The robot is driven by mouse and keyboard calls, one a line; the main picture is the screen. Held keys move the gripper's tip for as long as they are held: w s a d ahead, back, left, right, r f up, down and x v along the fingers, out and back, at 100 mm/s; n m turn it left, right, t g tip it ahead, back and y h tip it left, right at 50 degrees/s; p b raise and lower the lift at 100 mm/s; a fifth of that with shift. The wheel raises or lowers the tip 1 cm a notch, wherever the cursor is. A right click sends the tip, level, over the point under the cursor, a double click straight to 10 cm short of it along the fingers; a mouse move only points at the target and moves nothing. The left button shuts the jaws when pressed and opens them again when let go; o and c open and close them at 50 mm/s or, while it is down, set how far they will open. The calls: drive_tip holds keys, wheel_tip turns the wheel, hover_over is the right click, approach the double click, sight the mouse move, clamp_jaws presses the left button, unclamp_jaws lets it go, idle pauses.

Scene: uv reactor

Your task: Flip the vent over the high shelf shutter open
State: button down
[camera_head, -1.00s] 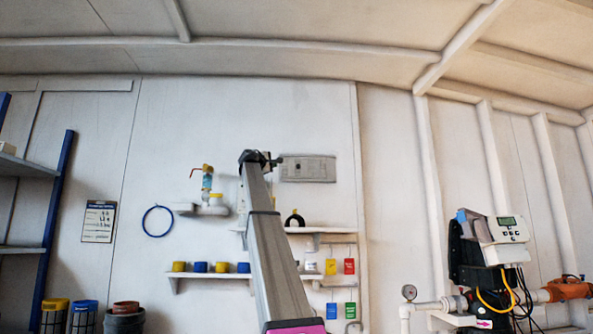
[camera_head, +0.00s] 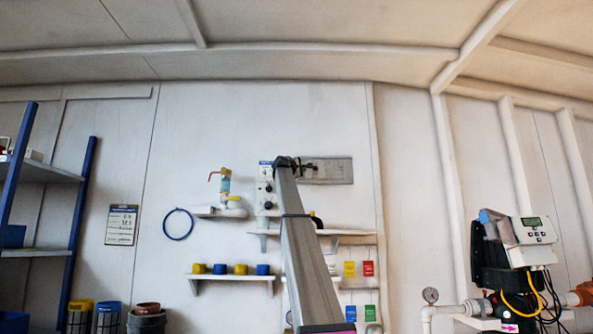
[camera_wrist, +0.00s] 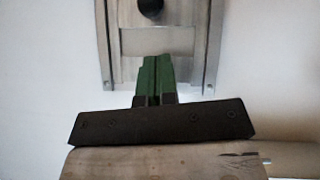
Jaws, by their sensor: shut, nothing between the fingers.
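The vent (camera_head: 335,171) is a flat grey rectangular panel on the back wall, above the upper shelf. In the wrist view the vent's metal frame (camera_wrist: 212,45) surrounds a pale recessed panel, with a round black knob at the top edge of the picture. My gripper (camera_head: 312,167) is in front of the vent's left part. In the wrist view its green fingers (camera_wrist: 158,60) are together, with nothing between them, and overlap the lower part of the frame. I cannot tell whether they touch it. The vent's left end is partly hidden by my arm.
The upper shelf (camera_head: 345,232) is below the vent, partly behind my arm. A white unit with black knobs (camera_head: 266,190) is left of my gripper. A controller with cables (camera_head: 530,232) stands right. The wall above the vent is clear.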

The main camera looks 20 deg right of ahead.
sight(313, 169)
drive_tip(key=shift+s+d+r, duration=0.15)
drive_tip(key=shift+s+d, duration=0.05)
drive_tip(key=shift+d, duration=0.7)
drive_tip(key=shift+s+d+r, duration=0.15)
drive_tip(key=shift+s+d, duration=0.05)
drive_tip(key=shift+d, duration=0.65)
drive_tip(key=shift+d, duration=0.1)
drive_tip(key=d, duration=0.1)
drive_tip(key=s+d, duration=0.1)
drive_tip(key=d, duration=0.1)
drive_tip(key=shift+d, duration=0.3)
drive_tip(key=shift+a, duration=0.1)
